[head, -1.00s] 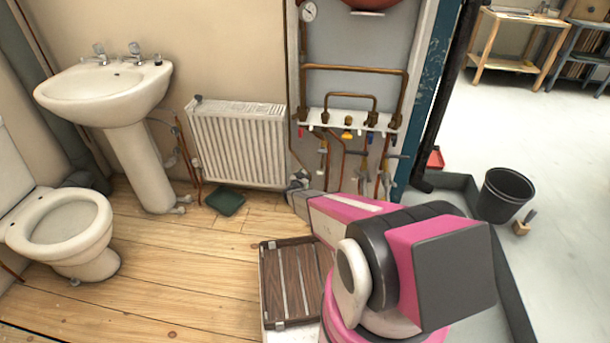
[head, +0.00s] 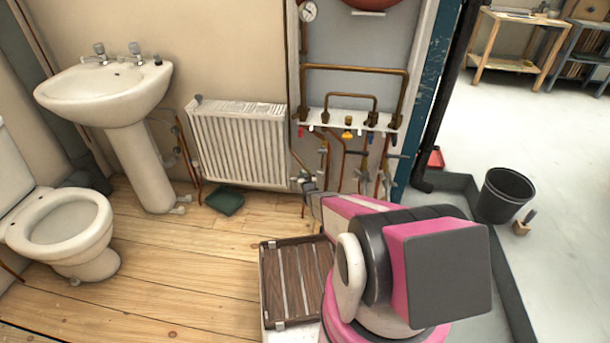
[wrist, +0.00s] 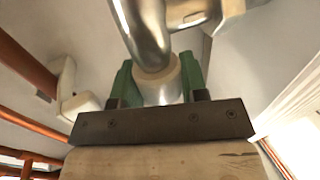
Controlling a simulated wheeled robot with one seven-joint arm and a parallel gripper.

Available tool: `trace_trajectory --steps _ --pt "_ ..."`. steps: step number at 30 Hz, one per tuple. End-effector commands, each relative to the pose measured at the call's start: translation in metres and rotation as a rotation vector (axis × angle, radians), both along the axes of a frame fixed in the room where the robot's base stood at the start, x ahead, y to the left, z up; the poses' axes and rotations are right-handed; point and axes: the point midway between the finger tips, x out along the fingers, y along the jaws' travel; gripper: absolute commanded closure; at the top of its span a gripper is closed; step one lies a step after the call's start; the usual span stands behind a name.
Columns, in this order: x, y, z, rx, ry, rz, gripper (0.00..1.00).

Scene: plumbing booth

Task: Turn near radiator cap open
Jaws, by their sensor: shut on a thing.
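The white radiator (head: 240,145) hangs low on the wall, left of the pipe board. Its near valve is at the lower right corner, small in the head view. In the wrist view, my gripper (wrist: 157,78) has green fingers on both sides of a pale round cap (wrist: 162,86) and is shut on it. The cap sits at the end of a curved chrome valve pipe (wrist: 147,30). In the head view my arm reaches to that corner, and the gripper (head: 307,187) is small there. The cap is too small to make out in that view.
Copper pipes with several valves run down the board (head: 348,118) just right of the radiator. A green tray (head: 225,202) lies on the floor below it. A slatted brown crate (head: 290,282) stands beside my arm. Wooden floor is clear at left centre.

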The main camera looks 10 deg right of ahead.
Motion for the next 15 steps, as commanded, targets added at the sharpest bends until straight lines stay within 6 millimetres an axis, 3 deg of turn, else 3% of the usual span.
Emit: trace_trajectory --steps 15 --pt "0.0002 -0.0011 -0.0003 0.0 -0.001 0.282 0.84"
